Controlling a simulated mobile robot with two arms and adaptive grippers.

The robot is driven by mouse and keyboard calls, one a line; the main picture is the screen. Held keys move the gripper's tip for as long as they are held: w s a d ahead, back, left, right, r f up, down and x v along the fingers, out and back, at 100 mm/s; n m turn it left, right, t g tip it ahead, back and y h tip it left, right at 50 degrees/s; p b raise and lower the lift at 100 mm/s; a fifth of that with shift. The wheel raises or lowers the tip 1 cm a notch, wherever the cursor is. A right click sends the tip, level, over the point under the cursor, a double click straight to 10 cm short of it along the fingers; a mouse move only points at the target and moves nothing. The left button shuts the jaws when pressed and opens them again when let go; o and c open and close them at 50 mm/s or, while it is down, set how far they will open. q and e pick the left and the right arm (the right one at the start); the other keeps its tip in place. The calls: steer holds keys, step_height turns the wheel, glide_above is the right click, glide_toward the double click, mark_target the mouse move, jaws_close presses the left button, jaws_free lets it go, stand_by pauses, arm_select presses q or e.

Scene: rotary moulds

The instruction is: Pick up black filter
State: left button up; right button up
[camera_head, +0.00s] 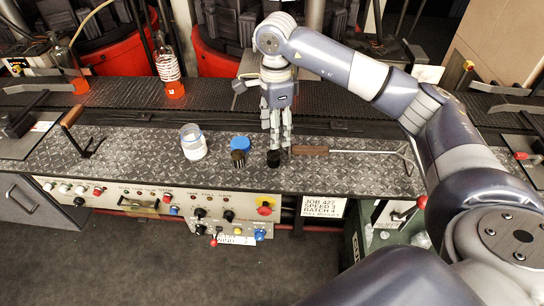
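A small black cylinder (274,158), which looks like the black filter, stands on the patterned metal shelf (330,172). A second dark cylinder (238,158) stands to its left, just in front of a blue round piece (241,143). My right gripper (277,146) comes in from the right and points down, with its fingertips just above or behind the first black cylinder. I cannot tell whether they touch it or how far apart they are. My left gripper is not in view.
A white jar (193,142) stands left of the blue piece. A wooden-handled tool (310,150) lies close to the right of my fingers. Bottles with orange liquid (168,68) stand at the back left. The control panel (150,200) is below the shelf's front edge.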

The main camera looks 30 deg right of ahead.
mark_target(274, 154)
step_height(274, 154, down, 5)
steer(key=shift+r+p, duration=0.15)
steer(key=shift+p, duration=0.35)
steer(key=shift+a+f+p, duration=0.1)
steer(key=shift+f+p, duration=0.4)
steer(key=shift+f, duration=0.1)
step_height(274, 154, down, 4)
steer(key=shift+r+p, duration=0.25)
steer(key=shift+p, duration=0.5)
steer(key=shift+w+f, duration=0.1)
steer(key=shift+f, duration=0.3)
steer(key=shift+c, duration=0.5)
steer(key=c, duration=1.2)
